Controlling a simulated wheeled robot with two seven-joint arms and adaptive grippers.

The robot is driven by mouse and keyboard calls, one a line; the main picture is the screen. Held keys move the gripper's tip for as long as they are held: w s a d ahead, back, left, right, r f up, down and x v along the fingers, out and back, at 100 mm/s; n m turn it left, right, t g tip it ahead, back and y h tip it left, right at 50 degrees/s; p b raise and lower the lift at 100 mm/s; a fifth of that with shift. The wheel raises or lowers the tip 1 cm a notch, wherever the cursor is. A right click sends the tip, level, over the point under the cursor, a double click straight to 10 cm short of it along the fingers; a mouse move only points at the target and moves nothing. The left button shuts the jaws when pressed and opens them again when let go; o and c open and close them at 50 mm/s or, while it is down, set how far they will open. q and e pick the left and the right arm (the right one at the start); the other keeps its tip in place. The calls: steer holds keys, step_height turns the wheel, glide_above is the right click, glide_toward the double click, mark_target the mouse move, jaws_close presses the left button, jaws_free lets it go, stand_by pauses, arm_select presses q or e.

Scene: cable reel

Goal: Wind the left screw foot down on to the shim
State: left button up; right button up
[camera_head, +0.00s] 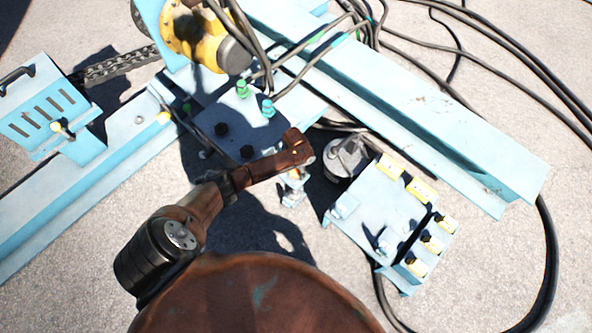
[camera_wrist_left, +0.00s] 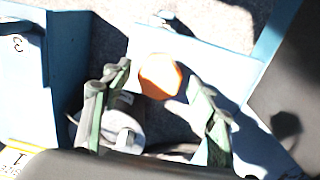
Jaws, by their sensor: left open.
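My left gripper (camera_head: 293,188) hangs below the end of the rusty arm, between the blue plate and a small blue box. In the left wrist view its two green-grey fingers (camera_wrist_left: 158,92) stand wide apart. A round orange cap (camera_wrist_left: 158,72) shows between and beyond the fingertips, with no visible grip on it. It may be the top of the left screw foot, but I cannot tell for certain. The foot's lower end and the shim cannot be made out. My right gripper is not in view.
The blue box (camera_head: 385,212) with yellow labels and black knobs stands right of the gripper. A grey round part (camera_head: 345,157) sits close by. A long blue beam (camera_head: 420,105), a yellow motor (camera_head: 205,45) and black cables (camera_head: 548,240) lie around. Bare concrete (camera_head: 490,270) is at lower right.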

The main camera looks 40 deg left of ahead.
arm_select(q)
steer(key=shift+c, duration=0.2)
steer(key=c, duration=1.1)
